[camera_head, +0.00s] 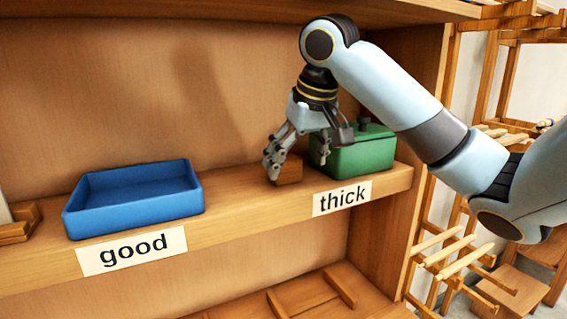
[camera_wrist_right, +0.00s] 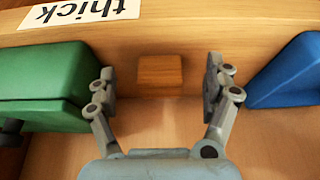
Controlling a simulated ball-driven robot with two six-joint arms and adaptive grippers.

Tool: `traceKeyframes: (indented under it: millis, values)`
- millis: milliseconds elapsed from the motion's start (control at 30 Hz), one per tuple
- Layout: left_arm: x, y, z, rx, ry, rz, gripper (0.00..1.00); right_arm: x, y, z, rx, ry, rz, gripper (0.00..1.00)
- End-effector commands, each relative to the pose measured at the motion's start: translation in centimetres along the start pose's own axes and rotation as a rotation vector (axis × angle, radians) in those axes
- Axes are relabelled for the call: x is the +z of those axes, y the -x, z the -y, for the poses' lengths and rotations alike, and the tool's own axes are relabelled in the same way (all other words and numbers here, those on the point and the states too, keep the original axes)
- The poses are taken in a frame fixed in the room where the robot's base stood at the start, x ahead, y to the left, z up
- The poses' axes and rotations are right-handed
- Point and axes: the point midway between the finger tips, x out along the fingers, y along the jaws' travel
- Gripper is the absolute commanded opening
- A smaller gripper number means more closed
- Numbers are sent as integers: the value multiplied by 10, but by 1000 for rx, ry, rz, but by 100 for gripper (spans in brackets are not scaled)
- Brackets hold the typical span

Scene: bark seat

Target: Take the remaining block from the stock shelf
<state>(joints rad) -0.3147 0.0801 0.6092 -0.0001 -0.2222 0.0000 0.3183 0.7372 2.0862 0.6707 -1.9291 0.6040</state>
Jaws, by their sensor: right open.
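A small brown wooden block (camera_head: 290,171) sits on the wooden shelf (camera_head: 236,203), between the blue tray and the green box. In the right wrist view the block (camera_wrist_right: 160,71) lies between my right gripper's two fingers, with a gap on each side. My right gripper (camera_head: 297,166) is open and points down at the block in the head view, its fingers partly hiding it. The right gripper (camera_wrist_right: 160,88) holds nothing. My left gripper is not in view.
A blue tray (camera_head: 132,221) stands left, above a "good" label (camera_head: 132,250). A green lidded box (camera_head: 362,157) stands close right of the gripper, by a "thick" label (camera_head: 342,198). A wooden side panel (camera_head: 418,80) bounds the shelf right. Shelf between tray and block is clear.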

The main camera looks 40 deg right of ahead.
Motion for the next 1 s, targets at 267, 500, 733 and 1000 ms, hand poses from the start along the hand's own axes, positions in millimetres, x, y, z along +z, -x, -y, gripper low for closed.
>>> traceKeyframes:
  millis: [267,500,733,1000]
  values:
    - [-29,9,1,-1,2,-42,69,-24,-8,0,-2,-2,0,85]
    - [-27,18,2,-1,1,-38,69,-41,-37,0,0,0,3,85]
    - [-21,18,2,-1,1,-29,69,-41,-48,0,1,1,-1,85]
    - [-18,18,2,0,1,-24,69,-41,-47,0,1,1,-1,64]
